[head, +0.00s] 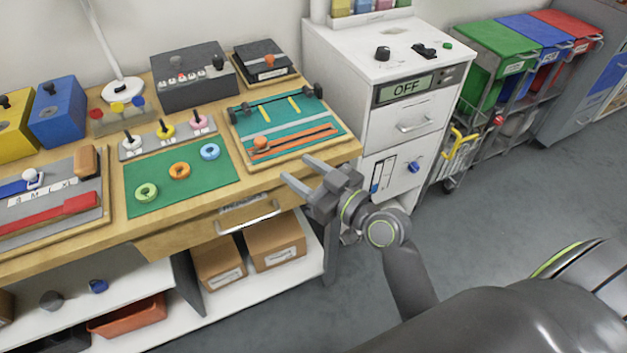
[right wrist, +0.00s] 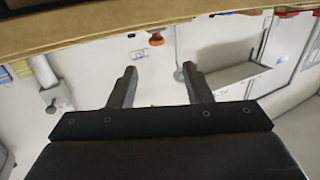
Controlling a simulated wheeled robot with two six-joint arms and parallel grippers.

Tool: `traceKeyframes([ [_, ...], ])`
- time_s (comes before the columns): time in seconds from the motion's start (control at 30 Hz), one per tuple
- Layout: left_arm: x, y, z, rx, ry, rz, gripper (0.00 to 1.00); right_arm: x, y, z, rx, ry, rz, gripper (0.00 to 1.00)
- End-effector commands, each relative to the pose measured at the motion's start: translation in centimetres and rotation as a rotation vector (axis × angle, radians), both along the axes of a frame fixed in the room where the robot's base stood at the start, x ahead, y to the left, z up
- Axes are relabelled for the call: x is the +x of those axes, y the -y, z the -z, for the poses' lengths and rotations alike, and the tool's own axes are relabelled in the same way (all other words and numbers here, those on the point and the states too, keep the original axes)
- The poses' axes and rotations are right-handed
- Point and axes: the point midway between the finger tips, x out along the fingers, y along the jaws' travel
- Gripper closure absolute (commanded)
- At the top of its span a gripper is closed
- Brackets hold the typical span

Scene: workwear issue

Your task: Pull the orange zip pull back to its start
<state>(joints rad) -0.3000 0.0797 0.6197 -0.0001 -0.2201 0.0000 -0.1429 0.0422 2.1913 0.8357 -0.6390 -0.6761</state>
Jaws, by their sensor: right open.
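The orange zip pull (head: 261,143) is a small round knob at the left end of an orange strip, the zip track (head: 295,141), on a teal board (head: 270,118) at the right end of the workbench. My right gripper (head: 296,170) is in front of the bench edge, a little below and right of the board. Its two fingers are apart and nothing is between them. In the right wrist view the open fingers (right wrist: 158,80) point toward the underside of a wooden edge, and an orange knob (right wrist: 156,40) shows beyond them. My left gripper is not in view.
The wooden workbench (head: 225,203) has a drawer handle (head: 247,218) on its front. A green mat with rings (head: 180,172) lies left of the board. A white cabinet (head: 400,135) with an OFF display stands just right of the bench. Open floor lies at the right.

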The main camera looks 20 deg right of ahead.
Motion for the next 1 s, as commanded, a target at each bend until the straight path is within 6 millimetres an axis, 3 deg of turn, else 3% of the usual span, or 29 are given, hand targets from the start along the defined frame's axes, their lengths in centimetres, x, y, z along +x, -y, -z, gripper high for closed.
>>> traceKeyframes([
  [0.23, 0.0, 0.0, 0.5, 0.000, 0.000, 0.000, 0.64, -2.2, 1.0, 0.1, 0.000, 0.000, 0.000, 0.55],
  [0.8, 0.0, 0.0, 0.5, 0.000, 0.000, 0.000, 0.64, -2.3, 1.1, 0.1, 0.000, -0.002, 0.001, 0.55],
  [0.93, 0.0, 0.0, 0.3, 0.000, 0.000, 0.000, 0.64, -1.7, 1.6, 2.1, 0.001, -0.051, 0.024, 0.55],
  [1.0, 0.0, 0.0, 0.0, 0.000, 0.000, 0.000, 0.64, -1.1, 2.3, 4.7, -0.001, -0.114, 0.053, 0.55],
])
